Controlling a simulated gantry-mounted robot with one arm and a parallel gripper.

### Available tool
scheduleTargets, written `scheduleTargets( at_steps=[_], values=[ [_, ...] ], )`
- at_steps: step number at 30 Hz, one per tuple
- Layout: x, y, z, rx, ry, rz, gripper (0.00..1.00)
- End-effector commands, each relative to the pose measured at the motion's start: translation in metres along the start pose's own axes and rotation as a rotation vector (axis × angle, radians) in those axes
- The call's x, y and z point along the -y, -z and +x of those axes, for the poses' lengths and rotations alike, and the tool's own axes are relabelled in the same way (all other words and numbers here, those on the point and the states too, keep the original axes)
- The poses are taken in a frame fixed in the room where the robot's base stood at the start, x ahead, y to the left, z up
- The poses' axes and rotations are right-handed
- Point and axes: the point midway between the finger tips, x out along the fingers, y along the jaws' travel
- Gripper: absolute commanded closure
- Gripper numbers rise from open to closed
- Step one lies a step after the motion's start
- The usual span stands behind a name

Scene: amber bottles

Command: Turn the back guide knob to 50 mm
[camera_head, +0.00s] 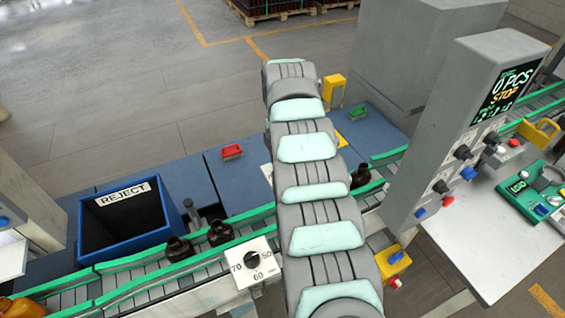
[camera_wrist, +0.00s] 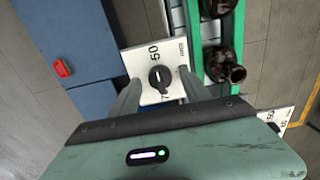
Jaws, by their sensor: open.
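The back guide knob (camera_wrist: 160,77) is black and round, on a white dial plate (camera_wrist: 140,58). The knob's exact pointer setting is too small to read. My gripper (camera_wrist: 159,84) is open, with one finger on each side of the knob; I cannot tell whether they touch it. In the head view my arm hides the gripper and nearly all of this dial.
Amber bottles (camera_head: 179,248) (camera_wrist: 228,68) stand on the green-railed conveyor (camera_head: 140,275). A blue REJECT bin (camera_head: 84,240) is at left. A grey control panel (camera_head: 470,110) reading "0 PCS STOP" stands at right. A red block (camera_head: 232,152) lies on the blue surface behind.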

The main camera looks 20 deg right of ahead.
Motion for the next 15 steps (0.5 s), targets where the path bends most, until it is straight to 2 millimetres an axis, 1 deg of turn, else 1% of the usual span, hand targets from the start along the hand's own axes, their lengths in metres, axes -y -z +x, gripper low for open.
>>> scheduleTargets(
  at_steps=[4,7,13,15],
  values=[
    [0.000,0.000,-0.006,0.001,0.000,-0.001,0.45],
    [-0.001,0.001,-0.019,0.001,-0.001,-0.002,0.45],
    [-0.002,0.003,-0.060,0.001,-0.005,-0.003,0.45],
    [-0.001,0.002,-0.080,0.000,-0.001,-0.001,0.45]
  ],
)
